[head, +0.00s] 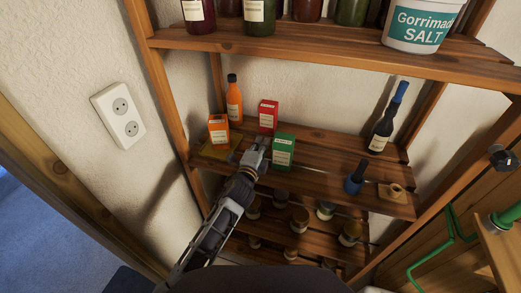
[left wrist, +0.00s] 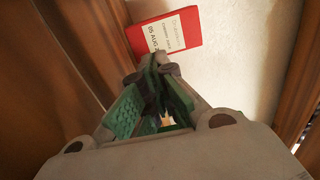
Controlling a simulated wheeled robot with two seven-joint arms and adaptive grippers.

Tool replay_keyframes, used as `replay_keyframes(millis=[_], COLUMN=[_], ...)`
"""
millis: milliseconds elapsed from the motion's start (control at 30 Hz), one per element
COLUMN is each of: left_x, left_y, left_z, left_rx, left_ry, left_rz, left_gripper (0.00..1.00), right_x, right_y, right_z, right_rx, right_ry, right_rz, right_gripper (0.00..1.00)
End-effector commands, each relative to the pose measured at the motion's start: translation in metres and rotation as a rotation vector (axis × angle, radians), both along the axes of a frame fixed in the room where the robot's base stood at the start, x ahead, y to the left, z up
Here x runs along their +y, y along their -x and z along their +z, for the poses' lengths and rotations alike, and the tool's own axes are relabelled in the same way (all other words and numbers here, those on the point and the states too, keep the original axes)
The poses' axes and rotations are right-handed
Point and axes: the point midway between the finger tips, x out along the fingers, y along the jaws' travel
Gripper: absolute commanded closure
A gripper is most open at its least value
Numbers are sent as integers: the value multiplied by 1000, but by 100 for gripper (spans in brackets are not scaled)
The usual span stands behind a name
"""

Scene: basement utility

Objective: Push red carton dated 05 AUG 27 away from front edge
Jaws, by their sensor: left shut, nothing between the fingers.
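The red carton (head: 268,115) stands upright toward the back of the middle shelf, behind the green carton. In the left wrist view the red carton (left wrist: 185,31) lies just beyond my fingertips, and its white label shows a date starting "05 AUG". The end of the date is hard to read. My left gripper (head: 262,143) is shut and empty, reaching over the shelf from the front, left of the green carton. Its fingertips (left wrist: 161,66) also show in the left wrist view. They appear close to the red carton, but I cannot tell whether they touch it. My right gripper is not in view.
A green carton (head: 282,153) stands right beside my left gripper. An orange carton (head: 218,130) and an orange bottle (head: 234,100) stand to the left. A dark bottle (head: 380,132) stands at the right. The upper shelf (head: 330,47) overhangs, and jars (head: 299,217) fill the shelf below.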

Motion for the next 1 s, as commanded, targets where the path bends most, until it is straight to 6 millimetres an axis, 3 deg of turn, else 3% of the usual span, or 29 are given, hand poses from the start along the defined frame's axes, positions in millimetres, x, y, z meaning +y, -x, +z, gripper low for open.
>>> replay_keyframes(millis=[300,767,1000], left_x=[8,9,9], left_y=[25,29,29], left_z=[0,0,0], left_rx=[0,0,0], left_ry=[0,0,0], left_rz=[0,0,0], left_gripper=[100,100,100], right_x=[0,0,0], right_y=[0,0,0], right_z=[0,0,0], right_rx=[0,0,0], right_ry=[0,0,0], right_rz=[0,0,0], right_gripper=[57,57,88])
